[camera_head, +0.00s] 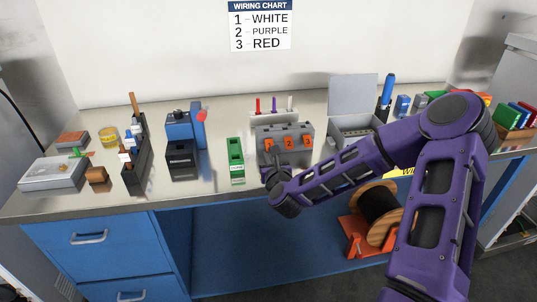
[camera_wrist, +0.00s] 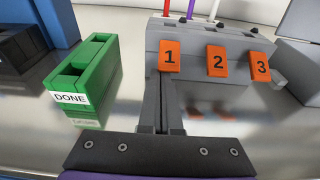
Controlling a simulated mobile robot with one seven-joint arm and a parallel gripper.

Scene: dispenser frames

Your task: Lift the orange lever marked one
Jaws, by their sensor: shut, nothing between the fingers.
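The grey connector block (camera_head: 284,131) stands near the front of the bench and carries three orange levers. The orange lever marked one (camera_wrist: 169,57) is the leftmost; it also shows in the head view (camera_head: 268,145). Levers two (camera_wrist: 217,61) and three (camera_wrist: 260,66) sit to its right, all three hanging down the block's front face. My gripper (camera_wrist: 160,82) is shut and empty, its fingertips at the lower edge of lever one. I cannot tell whether they touch it. In the head view my wrist partly hides the block's lower left.
A green DONE holder (camera_wrist: 87,70) stands left of the block. Red, purple and white wires (camera_head: 274,104) stand upright behind it. An open grey box (camera_head: 352,110) is to the right. A wiring chart (camera_head: 261,25) hangs on the wall.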

